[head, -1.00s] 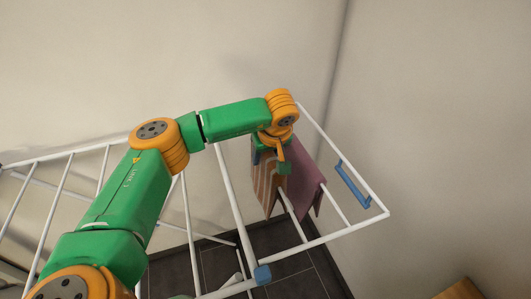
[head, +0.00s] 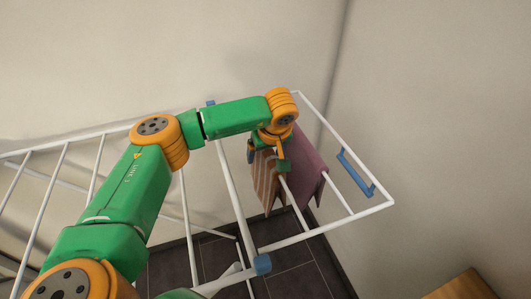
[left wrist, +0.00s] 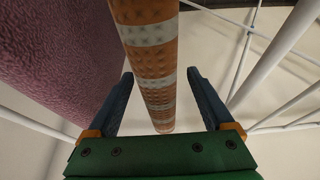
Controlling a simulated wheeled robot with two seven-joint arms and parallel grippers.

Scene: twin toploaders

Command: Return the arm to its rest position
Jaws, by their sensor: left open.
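My left arm reaches over a white drying rack (head: 330,231) in the head view. My left gripper (head: 267,155) is at the rack's far right part, beside a brown striped cloth (head: 264,182). In the left wrist view the left gripper (left wrist: 163,92) is open. The brown striped cloth (left wrist: 151,62) shows between and beyond its two dark fingers, with a gap on both sides. A purple cloth (head: 309,170) hangs on the rack just right of the striped one. It also fills the upper left of the left wrist view (left wrist: 58,55). My right gripper is not in view.
The rack's white bars spread to the left under my arm. A blue clip (head: 356,174) sits on its right end and a blue joint (head: 263,264) at its front. Walls stand close behind and at right. A wooden surface (head: 460,287) shows at lower right.

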